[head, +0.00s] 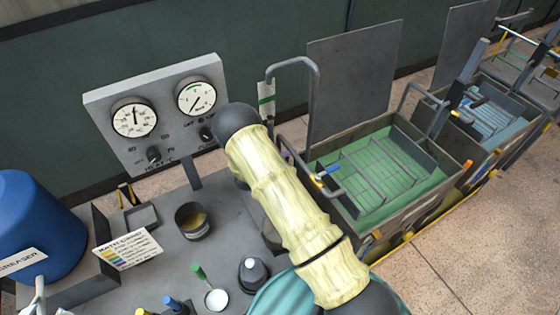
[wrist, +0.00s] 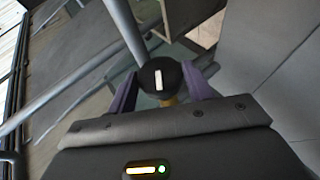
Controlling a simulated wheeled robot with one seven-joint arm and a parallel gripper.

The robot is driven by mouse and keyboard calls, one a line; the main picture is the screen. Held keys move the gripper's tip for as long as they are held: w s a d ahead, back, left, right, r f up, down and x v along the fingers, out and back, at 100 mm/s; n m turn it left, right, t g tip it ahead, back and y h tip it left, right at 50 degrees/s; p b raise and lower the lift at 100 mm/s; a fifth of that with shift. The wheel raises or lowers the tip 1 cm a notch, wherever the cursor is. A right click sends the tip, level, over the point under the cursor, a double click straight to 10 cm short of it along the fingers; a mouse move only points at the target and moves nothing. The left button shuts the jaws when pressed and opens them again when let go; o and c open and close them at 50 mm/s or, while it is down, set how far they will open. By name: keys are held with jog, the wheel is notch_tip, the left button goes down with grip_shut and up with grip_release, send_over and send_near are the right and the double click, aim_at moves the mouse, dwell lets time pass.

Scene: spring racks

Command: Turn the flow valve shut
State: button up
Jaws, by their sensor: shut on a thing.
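In the wrist view a round black knob (wrist: 161,76) with a white stripe sits on a brass-coloured stem beside a grey pipe (wrist: 127,30). It looks like the flow valve's handle. The stripe stands nearly upright in this view. My gripper (wrist: 163,88) has its two purple fingers on either side of the knob and is shut on it. In the head view my pale-sleeved arm hides the gripper and the knob. A bent grey standpipe (head: 314,85) with a green-and-white tag (head: 266,98) rises just behind my arm there.
A grey panel with two dials (head: 134,118) and small black knobs stands at the back left. A tank with green liquid (head: 385,172) lies to the right. A tin (head: 193,222), blue drum (head: 35,230) and bottles crowd the bench.

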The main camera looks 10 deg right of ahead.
jog(key=y, duration=0.1)
jog(key=m+g+y, duration=0.1)
jog(key=y, duration=0.1)
jog(key=shift+d+r+g+p, duration=0.15)
jog(key=shift+r+g+p, duration=0.15)
jog(key=shift+p, duration=0.1)
jog(key=shift+w+d+f+g+y, duration=0.15)
jog(key=shift+g+y, duration=0.15)
jog(key=shift+y, duration=0.6)
jog(key=y+b, duration=0.1)
jog(key=b, duration=0.1)
jog(key=m+g+y+b, duration=0.1)
jog(key=y, duration=0.1)
jog(key=shift+d+b, duration=0.25)
jog(key=shift+b, duration=0.1)
jog(key=y+b, duration=0.2)
jog(key=b, duration=0.1)
jog(key=shift+d+m+g, duration=0.1)
jog(key=shift+m+g, duration=0.2)
jog(key=shift+g, duration=0.1)
jog(key=shift+y, duration=0.3)
jog(key=o, duration=0.9)
jog(key=shift+o, duration=0.2)
jog(key=shift+r, duration=0.2)
jog(key=shift+r, duration=0.1)
